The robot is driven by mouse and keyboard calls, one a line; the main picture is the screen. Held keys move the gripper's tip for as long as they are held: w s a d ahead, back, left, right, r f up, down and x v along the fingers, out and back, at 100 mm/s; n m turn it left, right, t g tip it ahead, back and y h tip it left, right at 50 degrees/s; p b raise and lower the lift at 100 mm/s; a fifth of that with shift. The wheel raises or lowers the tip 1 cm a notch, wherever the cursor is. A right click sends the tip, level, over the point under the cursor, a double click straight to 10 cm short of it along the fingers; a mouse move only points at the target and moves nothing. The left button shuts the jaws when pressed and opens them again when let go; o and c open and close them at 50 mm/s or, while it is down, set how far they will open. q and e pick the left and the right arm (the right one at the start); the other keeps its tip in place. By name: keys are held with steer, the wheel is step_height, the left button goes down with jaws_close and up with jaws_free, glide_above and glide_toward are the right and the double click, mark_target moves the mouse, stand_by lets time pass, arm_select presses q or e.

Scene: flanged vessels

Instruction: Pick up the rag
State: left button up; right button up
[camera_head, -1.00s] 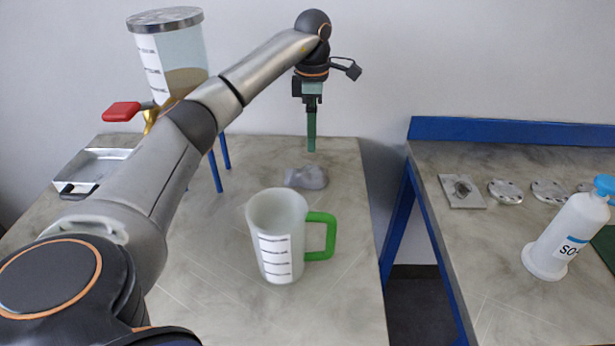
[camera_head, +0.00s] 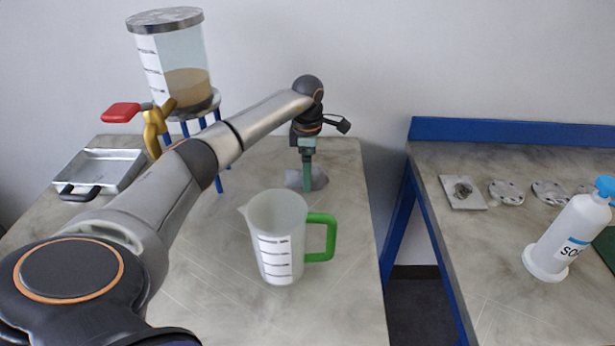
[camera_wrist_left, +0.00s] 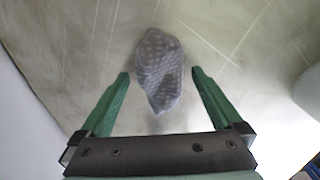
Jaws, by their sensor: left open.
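The rag (camera_head: 319,179) is a small grey crumpled cloth on the left table, behind the jug. In the left wrist view the rag (camera_wrist_left: 160,72) shows a dotted pattern and lies between and slightly beyond the two green fingertips. My left gripper (camera_head: 307,188) points down at the rag and partly hides it in the head view. In the wrist view the left gripper (camera_wrist_left: 160,73) is open, with a finger on either side of the rag and gaps between. My right gripper is in neither view.
A jug (camera_head: 275,245) with a green handle stands in front of the rag. A vessel with brown contents (camera_head: 187,85) stands on blue legs, with a metal tray (camera_head: 115,167) to its left. The right table holds metal flanges (camera_head: 506,192) and a soap bottle (camera_head: 570,235).

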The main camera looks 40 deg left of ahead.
arm_select(q)
steer(key=shift+f, duration=0.1)
steer(key=shift+c, duration=0.2)
steer(key=c, duration=1.4)
